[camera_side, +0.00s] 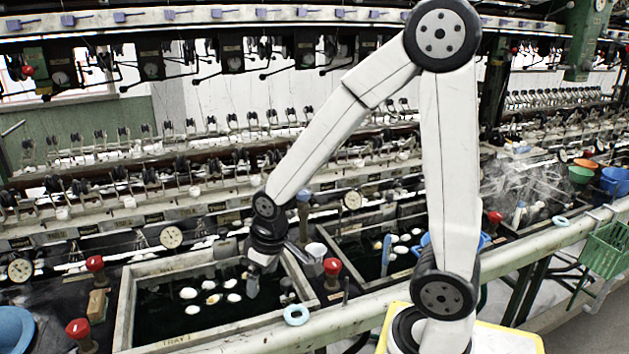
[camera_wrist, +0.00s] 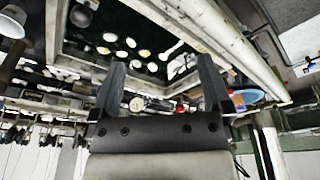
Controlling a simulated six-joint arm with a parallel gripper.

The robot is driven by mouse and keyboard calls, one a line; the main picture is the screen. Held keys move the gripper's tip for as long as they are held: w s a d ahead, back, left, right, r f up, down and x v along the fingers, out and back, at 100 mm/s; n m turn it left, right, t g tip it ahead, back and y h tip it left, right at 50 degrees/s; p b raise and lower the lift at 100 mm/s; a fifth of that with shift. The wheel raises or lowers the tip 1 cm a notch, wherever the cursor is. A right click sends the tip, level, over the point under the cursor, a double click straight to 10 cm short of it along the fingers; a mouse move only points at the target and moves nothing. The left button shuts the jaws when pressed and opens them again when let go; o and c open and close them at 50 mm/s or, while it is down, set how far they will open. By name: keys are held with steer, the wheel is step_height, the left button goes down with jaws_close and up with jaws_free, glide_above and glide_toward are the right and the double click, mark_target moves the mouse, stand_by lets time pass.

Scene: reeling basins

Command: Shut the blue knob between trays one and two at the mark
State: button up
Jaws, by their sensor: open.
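A blue-grey capped post (camera_side: 304,198), which looks like the blue knob, stands behind the right end of tray one (camera_side: 122,312), on the strip between it and tray two (camera_side: 402,273). Its lower part is partly hidden by my gripper, and I cannot make out the mark or how far the knob is turned. My gripper (camera_side: 279,270) is open, pointing down over the right part of tray one, left of and in front of the post. In the wrist view my gripper (camera_wrist: 162,62) has its two fingers apart with nothing held between them. The knob is not clear there.
White cocoons (camera_side: 211,299) float in tray one's dark water. A red knob (camera_side: 332,267) and a white cup (camera_side: 316,251) stand close to my gripper's right. A pale blue ring (camera_side: 296,315) lies on the front rim. Red knobs (camera_side: 95,264) stand left of tray one.

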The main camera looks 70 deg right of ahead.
steer(key=w+d+r, duration=0.2)
steer(key=w+d, duration=0.5)
steer(key=d, duration=0.1)
steer(key=g, duration=0.2)
glide_toward(303, 194)
steer(key=shift+w+d+f, duration=0.35)
steer(key=shift+d+f, duration=0.05)
steer(key=shift+d, duration=0.15)
steer(key=shift+w+d+f, duration=0.3)
steer(key=shift+d+f, duration=0.15)
steer(key=shift+d, duration=0.15)
steer(key=shift+f, duration=0.1)
steer(key=shift+f, duration=3.8)
